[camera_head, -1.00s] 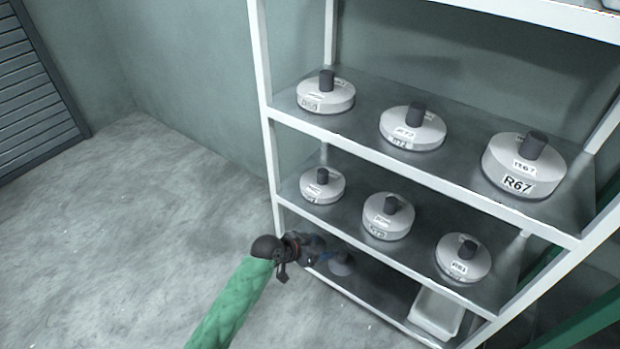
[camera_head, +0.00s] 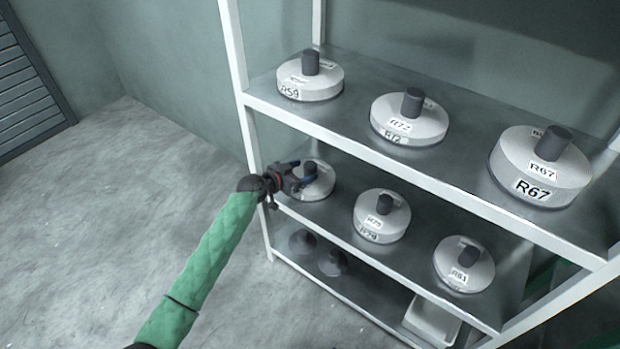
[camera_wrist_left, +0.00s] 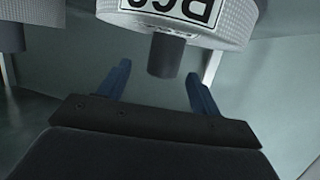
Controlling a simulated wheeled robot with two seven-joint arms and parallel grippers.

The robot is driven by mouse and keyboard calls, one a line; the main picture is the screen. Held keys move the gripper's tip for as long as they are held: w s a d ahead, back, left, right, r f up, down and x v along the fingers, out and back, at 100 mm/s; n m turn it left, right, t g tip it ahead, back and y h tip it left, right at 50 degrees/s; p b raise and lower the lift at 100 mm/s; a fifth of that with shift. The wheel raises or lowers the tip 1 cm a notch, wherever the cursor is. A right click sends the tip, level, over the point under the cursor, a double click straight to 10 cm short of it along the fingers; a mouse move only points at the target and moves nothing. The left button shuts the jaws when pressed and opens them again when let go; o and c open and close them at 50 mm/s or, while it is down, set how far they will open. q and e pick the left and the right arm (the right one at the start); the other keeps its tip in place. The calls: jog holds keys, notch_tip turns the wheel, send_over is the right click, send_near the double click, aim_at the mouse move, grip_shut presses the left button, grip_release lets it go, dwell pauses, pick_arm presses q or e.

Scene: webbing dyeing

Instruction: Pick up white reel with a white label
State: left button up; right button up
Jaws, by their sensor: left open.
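Several white reels with white labels and dark upright handles stand on the shelves. The left reel (camera_head: 322,189) on the middle shelf is partly hidden behind my left gripper (camera_head: 304,177). My left gripper is open at this reel's near left side, close to its handle. In the left wrist view, a white reel (camera_wrist_left: 228,22) with an upside-down label fills the top. Its dark handle (camera_wrist_left: 167,52) hangs in the gap between the open blue fingers of the gripper (camera_wrist_left: 158,74), which have not closed on it. My right gripper is not in view.
Reels R79 (camera_head: 381,225) and R81 (camera_head: 464,272) share the middle shelf. R59 (camera_head: 310,85), R72 (camera_head: 409,127) and R67 (camera_head: 540,175) stand on the shelf above. A white front post (camera_head: 243,85) is near my left gripper. The floor at left is clear.

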pick_arm(q)
jog(key=shift+x, duration=2.15)
jog(key=shift+w+a+r, duration=0.1)
jog(key=shift+w+a, duration=0.05)
jog(key=shift+w, duration=0.05)
jog(key=shift+c, duration=0.3)
grip_shut()
